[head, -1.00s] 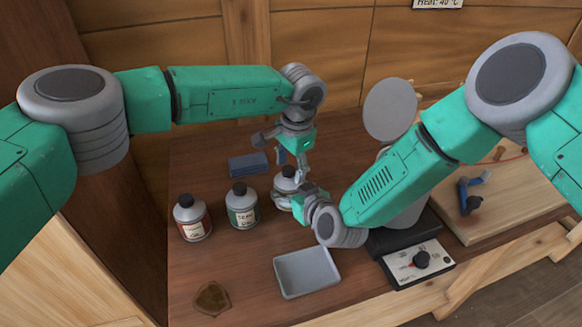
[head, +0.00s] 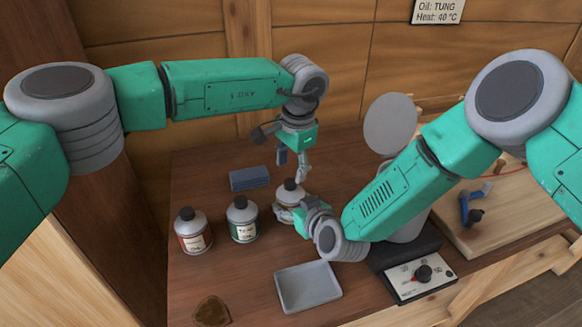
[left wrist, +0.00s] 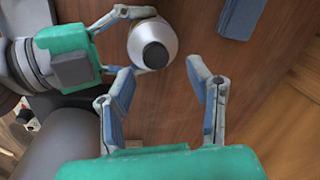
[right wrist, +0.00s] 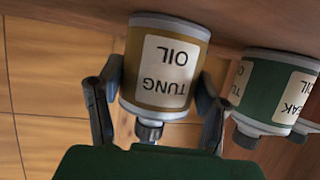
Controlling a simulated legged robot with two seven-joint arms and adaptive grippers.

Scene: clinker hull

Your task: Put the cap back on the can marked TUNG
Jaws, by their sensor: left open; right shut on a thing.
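The TUNG can (right wrist: 165,60), with an ochre body and cream label, stands upright on the bench and appears upside down in the right wrist view. My right gripper (right wrist: 160,85) is shut around its sides. In the head view the can (head: 291,197) is partly hidden by that gripper (head: 292,212). A dark cap (left wrist: 154,55) sits on the can's neck, centred from above in the left wrist view; how tightly it sits, I cannot tell. My left gripper (head: 292,168) is open and empty, above the can and apart from the cap.
A green TEAK can (head: 242,222) and a red-labelled can (head: 193,232) stand to the left. A blue block (head: 249,178) lies behind, a grey tray (head: 308,286) in front. A heater with a dial (head: 423,273) is at right. A wall sign (head: 437,11) reads TUNG, 40 °C.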

